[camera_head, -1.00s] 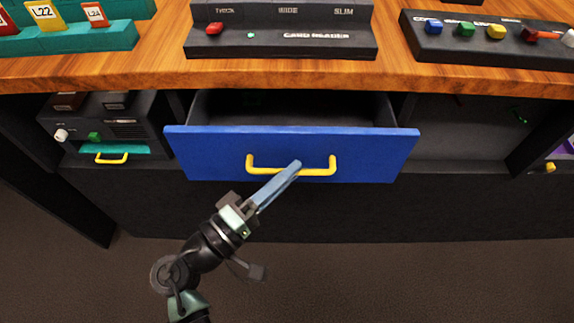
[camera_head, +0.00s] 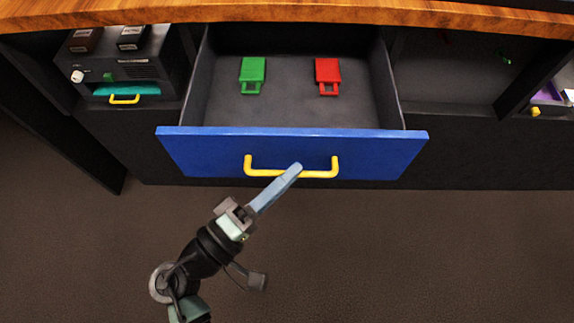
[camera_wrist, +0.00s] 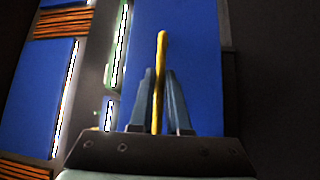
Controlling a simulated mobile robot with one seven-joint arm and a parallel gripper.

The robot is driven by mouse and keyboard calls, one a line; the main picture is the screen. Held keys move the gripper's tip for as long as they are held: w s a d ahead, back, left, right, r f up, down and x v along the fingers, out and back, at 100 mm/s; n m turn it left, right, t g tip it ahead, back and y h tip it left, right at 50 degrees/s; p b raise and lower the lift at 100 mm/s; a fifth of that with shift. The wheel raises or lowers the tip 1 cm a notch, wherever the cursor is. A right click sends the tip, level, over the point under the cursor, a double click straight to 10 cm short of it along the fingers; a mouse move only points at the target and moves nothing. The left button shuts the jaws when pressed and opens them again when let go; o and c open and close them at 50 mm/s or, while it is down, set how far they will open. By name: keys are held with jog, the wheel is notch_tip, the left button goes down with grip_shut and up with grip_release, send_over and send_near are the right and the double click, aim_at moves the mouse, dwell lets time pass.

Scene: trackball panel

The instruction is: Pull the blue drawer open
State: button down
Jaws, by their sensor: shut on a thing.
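The blue drawer (camera_head: 380,153) stands well out from under the wooden counter in the head view, with its dark inside showing. A yellow bar handle (camera_head: 318,174) is on its front. My gripper (camera_head: 292,172) is at the middle of the handle, coming from below left. In the wrist view the yellow handle (camera_wrist: 161,60) runs between the two fingers of my gripper (camera_wrist: 158,90), which are shut on it. The blue drawer front (camera_wrist: 200,60) fills the space behind. A green tagged piece (camera_head: 252,75) and a red one (camera_head: 327,75) lie inside the drawer.
The wooden counter edge (camera_head: 270,13) runs above the drawer. A dark device (camera_head: 125,65) with a yellow handle sits in the left bay. The right bay (camera_head: 445,80) looks mostly empty. Open floor (camera_head: 400,260) lies in front.

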jog(key=c, duration=0.9)
grip_release()
jog(key=v, duration=1.3)
jog(key=shift+s, duration=0.1)
